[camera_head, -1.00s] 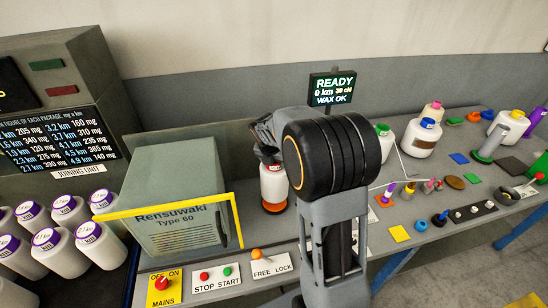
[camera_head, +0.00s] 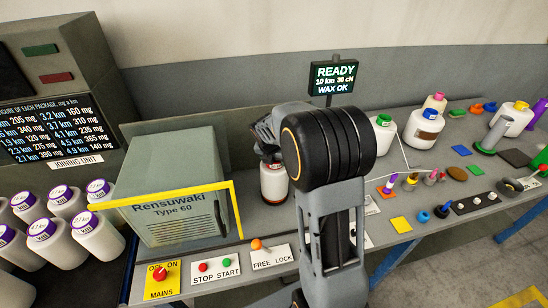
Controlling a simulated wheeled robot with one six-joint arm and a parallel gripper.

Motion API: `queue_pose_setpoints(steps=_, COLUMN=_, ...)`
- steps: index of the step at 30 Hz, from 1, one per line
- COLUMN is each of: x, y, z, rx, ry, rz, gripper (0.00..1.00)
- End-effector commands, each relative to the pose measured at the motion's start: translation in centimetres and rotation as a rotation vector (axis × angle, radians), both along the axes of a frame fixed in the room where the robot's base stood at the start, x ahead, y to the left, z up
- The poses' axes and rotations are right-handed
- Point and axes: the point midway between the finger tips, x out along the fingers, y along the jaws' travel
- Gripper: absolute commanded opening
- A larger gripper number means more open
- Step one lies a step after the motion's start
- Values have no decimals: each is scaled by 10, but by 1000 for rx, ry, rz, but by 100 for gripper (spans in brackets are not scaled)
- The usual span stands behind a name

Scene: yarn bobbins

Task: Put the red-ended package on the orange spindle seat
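A white package (camera_head: 273,184) stands upright right of the grey box machine, under my gripper. A dark reddish band shows at its top, close to my fingers. My gripper (camera_head: 268,154) points down at the top of this package. My own arm hides most of the fingers, so I cannot tell whether they are closed on it. The orange spindle seat is largely hidden; only a dark orange-brown rim (camera_head: 275,202) shows at the package's foot. I cannot make out any gap between package and seat.
The grey box machine (camera_head: 176,178) with a yellow frame stands close left of my gripper. A READY display (camera_head: 334,77) is behind. Several purple-ended packages (camera_head: 98,235) are at left. Small parts and bobbins, including a green-topped one (camera_head: 384,134), crowd the right bench.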

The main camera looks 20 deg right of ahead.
Motion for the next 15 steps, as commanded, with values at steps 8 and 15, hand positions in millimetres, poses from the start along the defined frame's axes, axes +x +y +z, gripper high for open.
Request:
queue_pose_setpoints(steps=8, x=0, y=0, z=0, rx=-1, ry=-2, rz=0, gripper=7)
queue_pose_setpoints(steps=15, x=0, y=0, z=-5, rx=-1, ry=-2, rz=0, gripper=7)
